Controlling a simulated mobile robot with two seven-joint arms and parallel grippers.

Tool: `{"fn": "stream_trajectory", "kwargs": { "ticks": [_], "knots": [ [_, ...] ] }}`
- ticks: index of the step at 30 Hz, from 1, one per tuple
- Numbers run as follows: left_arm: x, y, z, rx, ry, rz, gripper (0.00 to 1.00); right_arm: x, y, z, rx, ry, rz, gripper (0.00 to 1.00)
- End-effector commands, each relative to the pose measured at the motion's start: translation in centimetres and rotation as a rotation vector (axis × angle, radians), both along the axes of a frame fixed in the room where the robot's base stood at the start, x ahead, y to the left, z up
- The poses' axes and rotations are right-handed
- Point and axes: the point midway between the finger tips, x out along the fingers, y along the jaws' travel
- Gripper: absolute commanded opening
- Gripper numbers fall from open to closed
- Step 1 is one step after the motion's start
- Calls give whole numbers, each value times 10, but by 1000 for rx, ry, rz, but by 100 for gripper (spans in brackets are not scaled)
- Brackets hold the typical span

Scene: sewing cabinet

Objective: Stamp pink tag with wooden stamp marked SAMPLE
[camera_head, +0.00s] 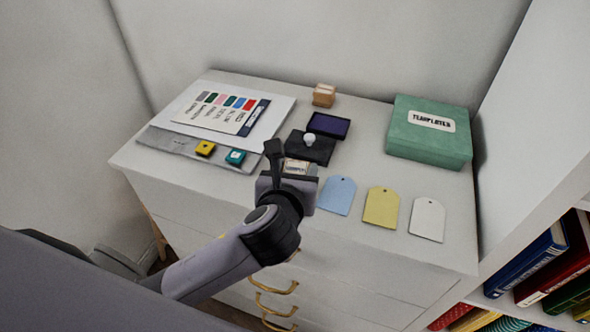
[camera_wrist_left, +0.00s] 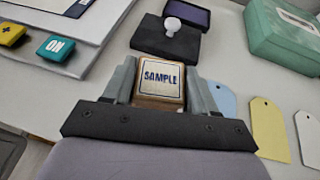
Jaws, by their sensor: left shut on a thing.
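My left gripper (camera_head: 291,170) is shut on the wooden stamp marked SAMPLE, over the front part of the cabinet top. The stamp (camera_wrist_left: 160,82) sits between the two fingers in the left wrist view, its blue SAMPLE label facing the camera; in the head view a little of it (camera_head: 296,166) shows. I cannot tell whether it touches the surface. No pink tag shows; the gripper and arm hide the spot left of the blue tag (camera_head: 337,195). A yellow tag (camera_head: 381,208) and a white tag (camera_head: 427,219) lie further right. My right gripper is not in view.
An open purple ink pad (camera_head: 328,125) with a white-knobbed black lid (camera_head: 311,148) lies behind the gripper. Another wooden stamp (camera_head: 324,95) stands at the back. A green TEMPLATES box (camera_head: 430,133) is back right. A colour chart (camera_head: 222,110) and yellow and teal blocks (camera_head: 236,157) are left.

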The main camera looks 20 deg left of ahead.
Motion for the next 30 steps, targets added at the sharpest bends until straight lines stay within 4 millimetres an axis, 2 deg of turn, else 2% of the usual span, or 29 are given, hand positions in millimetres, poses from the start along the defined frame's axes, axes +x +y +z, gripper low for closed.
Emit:
{"fn": "stream_trajectory", "kwargs": {
  "ticks": [30],
  "knots": [
    [0,0,61,0,-3,0,26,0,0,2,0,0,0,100]
  ]
}}
